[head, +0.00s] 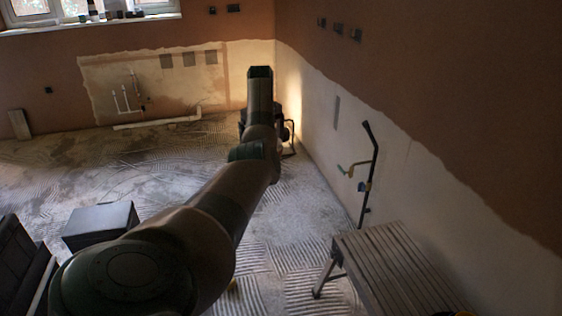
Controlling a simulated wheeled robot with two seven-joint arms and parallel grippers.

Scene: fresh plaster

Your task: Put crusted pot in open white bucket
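I cannot make out a crusted pot or an open white bucket in the head view. My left arm comes in from the lower left and reaches up across the middle of the picture. Its far end, with my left gripper (260,72), is raised in front of the far corner. The fingers are too small and dark to tell if they are open or shut, and I see nothing held there. My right gripper is not in view.
A slatted bench (395,268) stands at the lower right, and a dark box (100,224) on the left floor. A black stand (372,170) leans by the right wall. A dark object (286,132) in the corner is partly hidden by my arm. Small items line the windowsill (90,22).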

